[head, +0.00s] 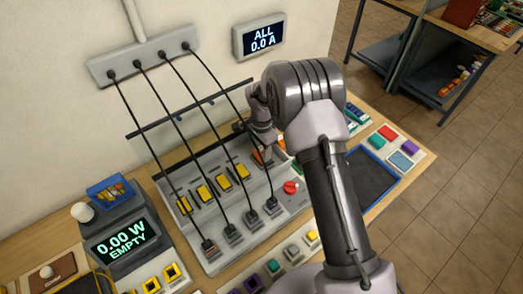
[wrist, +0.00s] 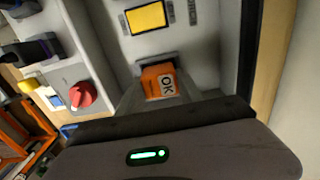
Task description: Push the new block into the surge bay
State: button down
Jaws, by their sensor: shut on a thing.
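The new block appears to be the orange block (wrist: 158,82) marked OK in the wrist view. It sits at the mouth of a dark slot, the surge bay (wrist: 150,66), in the light grey panel; a yellow plate is above it. Its far end is hidden, so I cannot tell how deep it sits. My gripper (wrist: 160,97) is shut on the block, with grey fingers on either side. In the head view my gripper (head: 262,132) is at the panel's far right end, and orange (head: 261,156) shows just below it.
A red knob (head: 290,187) is close to the gripper. Several black cables run from the wall strip (head: 150,62) down to plugs (head: 233,233) on the panel. A wall display (head: 262,37) reads ALL 0.0 A; a tester (head: 122,240) reads 0.00 W EMPTY. A dark tray (head: 372,175) lies right.

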jog(key=shift+f+b, duration=0.4)
